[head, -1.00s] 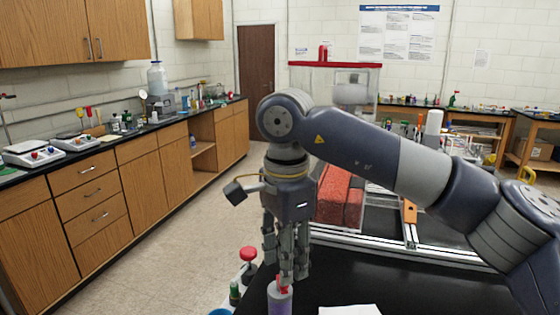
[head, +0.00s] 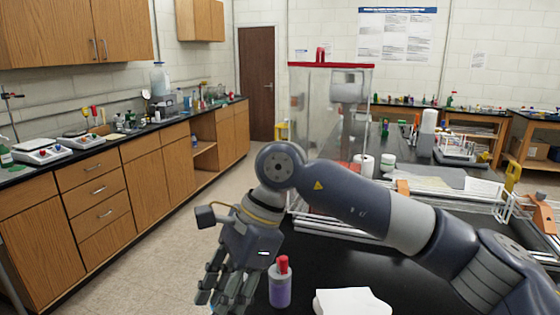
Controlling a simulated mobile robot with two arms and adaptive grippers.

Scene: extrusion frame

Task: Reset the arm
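My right arm reaches in from the right across the black table. Its gripper (head: 225,290) hangs tilted at the table's near left edge, with its fingers spread and nothing seen between them. A purple bottle with a red cap (head: 280,290) stands upright just right of the gripper, apart from the fingers. My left arm and gripper are not in view.
A white folded item (head: 352,302) lies on the black table (head: 420,280) right of the bottle. Behind my arm are a clear box with a red rim (head: 330,65), white rolls (head: 388,162) and metal frame rails (head: 345,229). Open floor lies left.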

